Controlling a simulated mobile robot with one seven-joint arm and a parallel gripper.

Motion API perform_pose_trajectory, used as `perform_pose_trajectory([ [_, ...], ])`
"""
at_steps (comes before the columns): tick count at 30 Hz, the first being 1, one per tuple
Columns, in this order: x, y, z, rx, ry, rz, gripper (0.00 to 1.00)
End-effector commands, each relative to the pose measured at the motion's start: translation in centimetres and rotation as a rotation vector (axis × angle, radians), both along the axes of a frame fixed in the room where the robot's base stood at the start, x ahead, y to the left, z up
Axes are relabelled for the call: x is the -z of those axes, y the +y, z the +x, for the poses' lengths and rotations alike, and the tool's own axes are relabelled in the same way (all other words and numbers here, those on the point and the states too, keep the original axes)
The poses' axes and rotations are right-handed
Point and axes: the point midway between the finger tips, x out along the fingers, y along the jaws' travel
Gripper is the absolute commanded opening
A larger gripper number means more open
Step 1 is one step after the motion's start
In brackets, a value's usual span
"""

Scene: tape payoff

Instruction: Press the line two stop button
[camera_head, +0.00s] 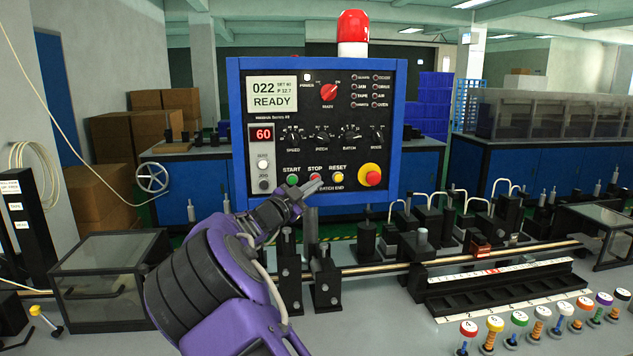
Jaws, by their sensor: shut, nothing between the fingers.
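A blue-framed control panel (318,215) stands upright in the head view. Its lower row has a green START button (292,180), a red STOP button (315,177), a yellow RESET button (338,177) and a large red emergency knob on yellow (370,175). I see no line-two label that I can read. My gripper (311,186) is shut and empty, with its tips at the lower edge of the STOP button. It partly covers that button and the label below. I cannot tell whether the tips touch it.
A red rotary switch (329,91) and small black knobs sit higher on the panel. A red beacon (353,26) tops it. Below are rails with black clamps (325,275). Several numbered colored-top pegs (520,319) stand front right. A dark glass-topped box (112,280) stands left.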

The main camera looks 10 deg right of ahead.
Motion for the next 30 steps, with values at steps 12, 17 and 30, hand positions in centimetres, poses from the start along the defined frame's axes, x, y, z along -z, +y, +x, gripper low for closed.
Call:
perform_pose_trajectory([
  [12, 0.2, 0.0, -3.6, 0.001, 0.0, 0.003, 0.0],
  [17, 0.2, 0.0, -5.2, 0.001, 0.001, 0.002, 0.0],
  [30, 0.0, 0.0, -6.0, 0.0, 0.0, 0.0, 0.0],
])
